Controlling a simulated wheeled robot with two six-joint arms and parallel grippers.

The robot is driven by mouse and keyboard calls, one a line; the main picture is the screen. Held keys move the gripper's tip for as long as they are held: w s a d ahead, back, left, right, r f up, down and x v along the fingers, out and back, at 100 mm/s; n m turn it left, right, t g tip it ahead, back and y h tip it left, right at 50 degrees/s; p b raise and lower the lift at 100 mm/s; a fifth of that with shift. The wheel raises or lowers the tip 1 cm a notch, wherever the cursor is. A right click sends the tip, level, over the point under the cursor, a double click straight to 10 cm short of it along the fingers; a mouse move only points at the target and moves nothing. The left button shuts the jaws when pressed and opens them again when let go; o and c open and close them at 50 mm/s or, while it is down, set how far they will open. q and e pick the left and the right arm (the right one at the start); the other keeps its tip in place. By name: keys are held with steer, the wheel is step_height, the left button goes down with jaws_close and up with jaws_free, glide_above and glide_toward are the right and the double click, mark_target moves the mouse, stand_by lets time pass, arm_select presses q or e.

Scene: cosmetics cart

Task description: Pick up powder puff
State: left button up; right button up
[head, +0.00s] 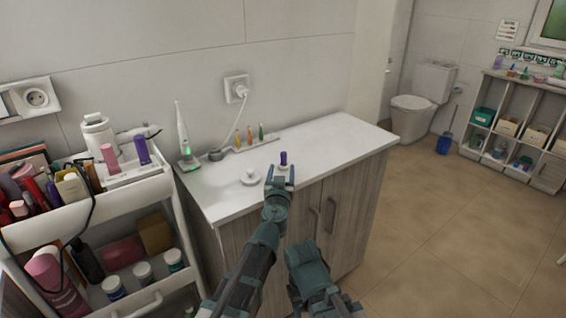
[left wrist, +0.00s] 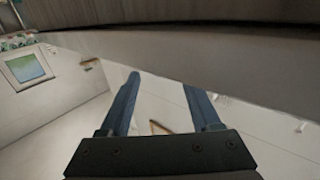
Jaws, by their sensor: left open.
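A small white round piece with a knob on top (head: 250,177) lies on the white countertop; it may be the powder puff, but I cannot tell for sure. A short dark purple upright piece (head: 283,158) stands just beyond my left gripper (head: 280,172). My left gripper is open at the counter's front edge, its fingertips pointing toward the purple piece. In the left wrist view its two spread fingers (left wrist: 160,84) have nothing visible between them. No powder puff shows there. My right arm shows low in the head view; I cannot make out its gripper.
The white countertop (head: 330,140) is clear on its right. At its back are a tray of small coloured bottles (head: 250,142) and an upright electric toothbrush (head: 182,130). A crowded cosmetics cart (head: 110,180) stands at left. Its edge is close to the counter.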

mark_target(283, 159)
arm_select(q)
steer(key=w, duration=0.5)
steer(key=shift+w+d+r+p, duration=0.1)
steer(key=shift+d+r+p, duration=0.1)
steer(key=shift+r+p, duration=0.15)
jaws_close()
